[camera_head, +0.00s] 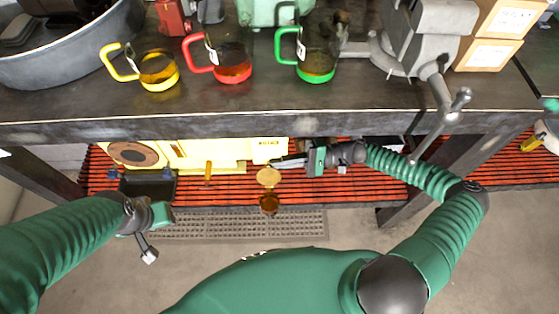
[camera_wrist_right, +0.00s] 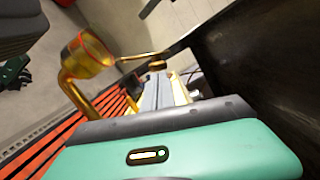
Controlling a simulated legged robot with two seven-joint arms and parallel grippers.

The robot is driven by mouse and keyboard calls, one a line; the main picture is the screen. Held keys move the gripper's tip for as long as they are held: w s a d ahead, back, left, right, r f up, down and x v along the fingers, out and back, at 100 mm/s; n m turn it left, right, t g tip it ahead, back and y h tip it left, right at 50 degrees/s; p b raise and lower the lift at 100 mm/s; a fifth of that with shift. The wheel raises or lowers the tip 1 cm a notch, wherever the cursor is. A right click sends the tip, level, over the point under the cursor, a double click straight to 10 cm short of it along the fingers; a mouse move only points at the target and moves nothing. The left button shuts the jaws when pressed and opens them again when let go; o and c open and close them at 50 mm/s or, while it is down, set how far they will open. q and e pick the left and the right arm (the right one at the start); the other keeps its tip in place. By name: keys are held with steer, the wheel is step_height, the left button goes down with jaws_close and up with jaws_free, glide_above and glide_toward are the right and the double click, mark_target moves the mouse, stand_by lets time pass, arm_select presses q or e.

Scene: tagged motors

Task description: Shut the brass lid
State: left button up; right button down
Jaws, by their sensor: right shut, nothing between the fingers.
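The brass lid (camera_head: 268,177) is a round disc standing open above a small brass cup (camera_head: 269,203) in front of the yellow motor. In the right wrist view the cup (camera_wrist_right: 88,55) sits on a bent brass pipe, and the lid (camera_wrist_right: 140,56) shows nearly edge-on beside its rim. My right gripper (camera_head: 277,162) is shut and empty, its fingertips close to the lid's upper edge; contact cannot be told. The wrist view shows its grey fingers (camera_wrist_right: 160,88) pointing toward the lid. My left gripper (camera_head: 149,250) hangs at the lower left, away from the lid; its jaws are unclear.
The yellow motor (camera_head: 195,154) lies on a red slatted shelf (camera_head: 340,188) under the dark workbench (camera_head: 60,122). The bench edge is close above my right gripper. Yellow, red and green-handled jugs and a grey vise (camera_head: 410,45) stand on top. Floor in front is open.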

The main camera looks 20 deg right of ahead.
steer(key=shift+s+r+n, duration=0.1)
steer(key=shift+r+n, duration=0.1)
steer(key=shift+n, duration=0.2)
steer(key=s+r+n+p, duration=0.1)
steer(key=n+p, duration=0.1)
steer(key=n, duration=0.1)
steer(key=s+a+r+n+h+p, duration=0.1)
steer(key=s+n+p, duration=0.1)
steer(key=n, duration=0.1)
steer(key=s+r+n+p, duration=0.1)
steer(key=n+p, duration=0.1)
steer(key=n, duration=0.2)
steer(key=shift+s+a+h, duration=0.2)
steer(key=shift+s+h, duration=0.1)
steer(key=shift+h, duration=0.1)
steer(key=s+n, duration=0.1)
steer(key=n, duration=0.1)
steer(key=s+a+f+n+t+b, duration=0.1)
steer(key=s+n, duration=0.1)
steer(key=n, duration=0.1)
steer(key=s+f+n+t+h+b, duration=0.1)
steer(key=s+n, duration=0.1)
steer(key=n, duration=0.1)
steer(key=shift+a+f, duration=0.15)
steer(key=shift+a, duration=0.1)
steer(key=shift+s, duration=0.1)
